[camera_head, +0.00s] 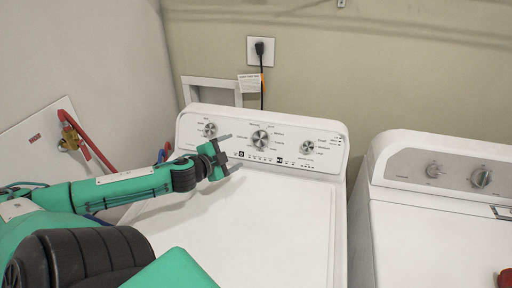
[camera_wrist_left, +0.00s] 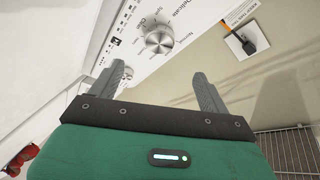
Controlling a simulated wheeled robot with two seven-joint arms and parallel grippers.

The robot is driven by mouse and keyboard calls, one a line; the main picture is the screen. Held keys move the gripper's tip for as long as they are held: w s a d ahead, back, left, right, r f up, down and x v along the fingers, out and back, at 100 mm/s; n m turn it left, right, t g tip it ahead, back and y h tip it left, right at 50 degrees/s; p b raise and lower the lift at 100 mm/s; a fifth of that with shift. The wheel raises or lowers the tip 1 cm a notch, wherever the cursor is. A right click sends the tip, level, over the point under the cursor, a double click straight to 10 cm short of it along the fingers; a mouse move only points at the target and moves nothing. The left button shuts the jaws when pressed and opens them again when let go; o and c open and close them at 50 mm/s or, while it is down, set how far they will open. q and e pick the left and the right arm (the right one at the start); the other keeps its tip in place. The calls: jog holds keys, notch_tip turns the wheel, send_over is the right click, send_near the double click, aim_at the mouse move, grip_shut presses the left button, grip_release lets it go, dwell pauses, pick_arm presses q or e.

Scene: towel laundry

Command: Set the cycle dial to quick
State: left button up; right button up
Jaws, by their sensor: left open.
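The cycle dial (camera_head: 260,137) is the large silver knob in the middle of the washer's white control panel (camera_head: 190,130), with printed labels around it. It also shows large in the left wrist view (camera_wrist_left: 158,42), beyond the fingertips, with "Delicates" and "Normal" readable beside it. The dial's exact pointer setting is too small to tell. My left gripper (camera_head: 232,152) is open and empty just left of the dial, its fingers pointing toward the panel and apart from the knob. It also shows in the left wrist view (camera_wrist_left: 160,72). My right gripper is not in view.
Smaller knobs flank the dial, one at left (camera_head: 210,130) and one at right (camera_head: 307,147). The washer lid (camera_head: 270,220) is clear. A second white machine (camera_head: 430,225) stands at right, with a red thing (camera_head: 505,278) at the picture's edge. A plugged outlet (camera_head: 260,50) is on the wall.

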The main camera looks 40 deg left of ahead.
pick_arm(q)
send_near(258, 140)
jog(key=shift+r+x, duration=0.3)
jog(key=shift+x, duration=1.15)
jog(key=shift+p+x, duration=0.3)
jog(key=shift+x, duration=2.7)
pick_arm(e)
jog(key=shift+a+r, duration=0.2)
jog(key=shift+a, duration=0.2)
pick_arm(q)
jog(key=shift+f, duration=0.2)
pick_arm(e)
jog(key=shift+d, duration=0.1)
pick_arm(q)
jog(key=c, duration=1)
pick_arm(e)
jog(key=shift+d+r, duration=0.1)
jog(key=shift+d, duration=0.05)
